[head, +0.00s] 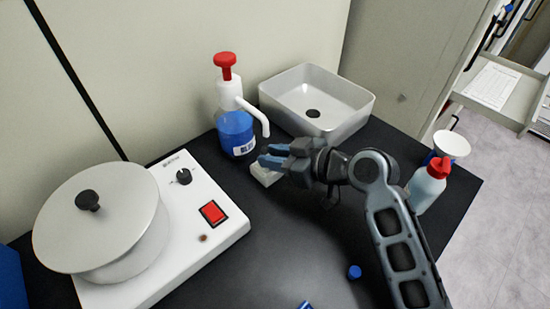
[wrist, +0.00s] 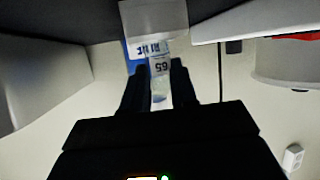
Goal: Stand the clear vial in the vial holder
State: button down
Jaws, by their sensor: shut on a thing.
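My gripper (head: 272,156) is shut on the clear vial (wrist: 159,82), which shows between the fingers in the wrist view with a label reading "65" upside down. In the head view the fingers hide the vial. The vial holder (head: 264,175) is a small whitish block on the black bench, just below and beside my fingertips. A pale block at the top of the wrist view (wrist: 154,18) looks like this holder, close to the vial's end. I cannot tell whether the vial touches it or is inside it.
A pump bottle with blue liquid (head: 236,133) stands right behind the holder. A white basin (head: 347,105) is at the back right. A white heating device (head: 222,237) with a lidded pot (head: 95,225) fills the left.

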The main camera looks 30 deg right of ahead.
jog(key=shift+f, duration=0.7)
jog(key=shift+f, duration=0.1)
jog(key=c, duration=0.9)
grip_release()
jog(key=b+v, duration=0.1)
jog(key=v, duration=1.1)
